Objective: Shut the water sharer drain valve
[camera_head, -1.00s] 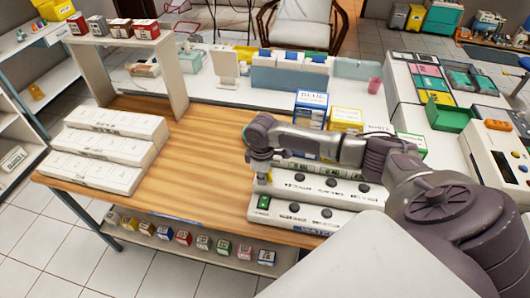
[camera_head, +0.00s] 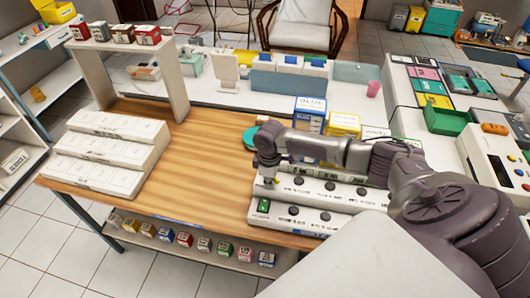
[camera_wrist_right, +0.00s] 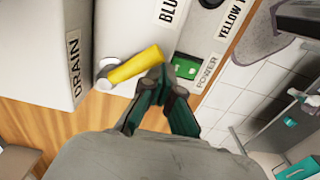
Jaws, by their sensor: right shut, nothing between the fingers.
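The water sharer (camera_head: 320,217) is the white stepped unit with several black knobs at the right of the wooden table. The drain valve's yellow lever (camera_wrist_right: 136,65) shows in the right wrist view, fixed to a round white hub near the DRAIN label (camera_wrist_right: 74,68). It lies slanted, its free end up and to the right. My right gripper (camera_wrist_right: 165,82) is shut and empty, its tips close beside the lever's free end; I cannot tell whether they touch. In the head view my right gripper (camera_head: 269,181) is over the unit's left end. My left gripper is not in view.
A green power switch (camera_wrist_right: 185,68) is close to my fingertips. White stepped boxes (camera_head: 108,152) stand on the table's left, with bare wood between. A blue-and-white box (camera_head: 310,112) and a yellow box (camera_head: 343,123) stand behind the unit. Small coloured boxes line the lower shelf (camera_head: 232,252).

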